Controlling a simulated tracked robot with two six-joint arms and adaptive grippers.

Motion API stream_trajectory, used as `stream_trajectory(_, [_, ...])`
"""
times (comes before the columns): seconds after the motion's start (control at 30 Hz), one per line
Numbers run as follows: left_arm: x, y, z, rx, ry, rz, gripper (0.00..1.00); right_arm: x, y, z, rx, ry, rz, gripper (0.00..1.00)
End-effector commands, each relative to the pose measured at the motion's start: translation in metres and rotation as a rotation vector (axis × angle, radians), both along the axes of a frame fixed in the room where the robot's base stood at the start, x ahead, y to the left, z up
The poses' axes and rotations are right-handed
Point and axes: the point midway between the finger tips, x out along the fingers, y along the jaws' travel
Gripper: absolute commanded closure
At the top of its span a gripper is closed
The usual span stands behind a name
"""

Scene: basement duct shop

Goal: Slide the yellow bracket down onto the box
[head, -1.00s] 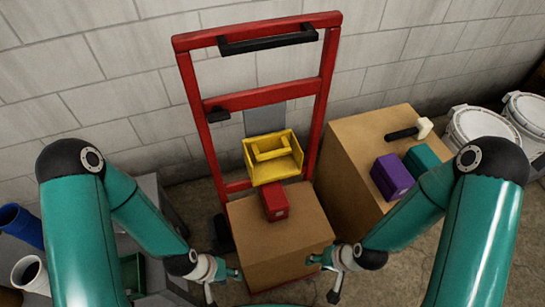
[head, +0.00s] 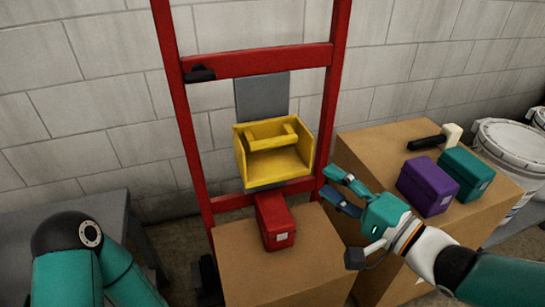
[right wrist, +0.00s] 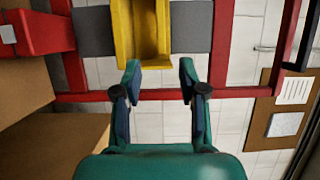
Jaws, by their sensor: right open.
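The yellow bracket (head: 272,155) is a tray-like piece with a raised bar, mounted on a grey plate (head: 262,96) on the red upright frame. It sits above and behind the red box (head: 274,220), with a visible gap to the cardboard box (head: 283,268) under the red box. My right gripper (head: 346,190) is open and empty, to the right of the bracket and slightly lower in the picture. In the right wrist view the bracket (right wrist: 141,35) is ahead of the open fingertips (right wrist: 160,68), not between them. My left arm shows at the lower left; its gripper is out of view.
A second cardboard box (head: 375,152) at the right carries a purple box (head: 428,187), a teal box (head: 466,173) and a mallet (head: 436,138). White buckets (head: 515,150) stand beyond it. The red frame (head: 262,60) stands before a block wall.

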Motion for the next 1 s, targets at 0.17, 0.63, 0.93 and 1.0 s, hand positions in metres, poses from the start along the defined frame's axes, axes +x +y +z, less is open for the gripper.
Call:
stream_trajectory(0.17, [0.000,0.000,-0.006,0.000,-0.001,0.000,0.60,0.013,0.013,0.000,0.004,0.000,0.006,0.58])
stream_trajectory(0.63, [0.000,0.000,-0.030,0.000,0.000,0.000,0.60,0.087,0.077,-0.002,0.002,0.003,0.003,0.58])
stream_trajectory(0.93, [0.000,0.000,-0.037,0.000,0.000,0.000,0.60,0.120,0.103,-0.001,0.002,0.002,0.000,0.58])
stream_trajectory(1.0, [0.000,0.000,-0.038,0.000,0.000,0.000,0.60,0.123,0.105,0.000,0.002,0.002,-0.001,0.58])
